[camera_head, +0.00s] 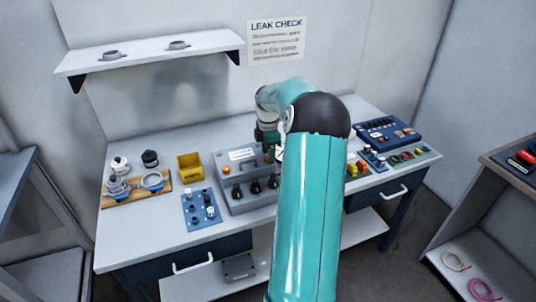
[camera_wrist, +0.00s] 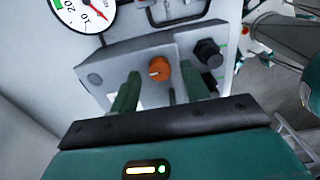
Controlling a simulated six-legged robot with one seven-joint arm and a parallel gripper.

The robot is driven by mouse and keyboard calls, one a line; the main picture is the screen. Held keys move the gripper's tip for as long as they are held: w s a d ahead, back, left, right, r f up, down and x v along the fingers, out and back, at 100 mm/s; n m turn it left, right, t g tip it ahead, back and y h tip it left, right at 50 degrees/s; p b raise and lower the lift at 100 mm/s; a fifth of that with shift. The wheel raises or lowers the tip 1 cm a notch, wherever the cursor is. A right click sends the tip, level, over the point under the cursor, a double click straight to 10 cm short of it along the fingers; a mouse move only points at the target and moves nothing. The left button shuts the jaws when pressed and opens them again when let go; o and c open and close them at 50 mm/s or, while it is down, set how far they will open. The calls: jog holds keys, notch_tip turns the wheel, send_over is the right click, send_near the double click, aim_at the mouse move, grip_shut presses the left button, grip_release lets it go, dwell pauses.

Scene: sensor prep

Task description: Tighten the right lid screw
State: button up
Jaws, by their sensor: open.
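A grey box (camera_head: 232,203) stands at the middle of the bench, with black knobs on its front and an orange knob (camera_head: 227,170) at its upper left. My arm hides its right side. In the wrist view, a grey panel (camera_wrist: 135,56) carries an orange slotted knob or screw (camera_wrist: 160,69) and a black knob (camera_wrist: 209,53) to its right. My gripper (camera_wrist: 161,83) is open, its two green fingers either side of the orange knob in the picture. I cannot tell whether they touch it. I cannot be sure which part is the right lid screw.
A gauge (camera_wrist: 83,12) is above the panel. A yellow bin (camera_head: 189,167), a blue plate with small parts (camera_head: 201,210) and a wooden board with fittings (camera_head: 137,188) stand to the left. A dark blue case (camera_head: 388,134) lies at right. A shelf (camera_head: 150,53) overhangs the back.

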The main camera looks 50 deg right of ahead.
jog(key=shift+f, duration=0.5)
jog(key=shift+c, duration=0.5)
jog(key=c, duration=0.9)
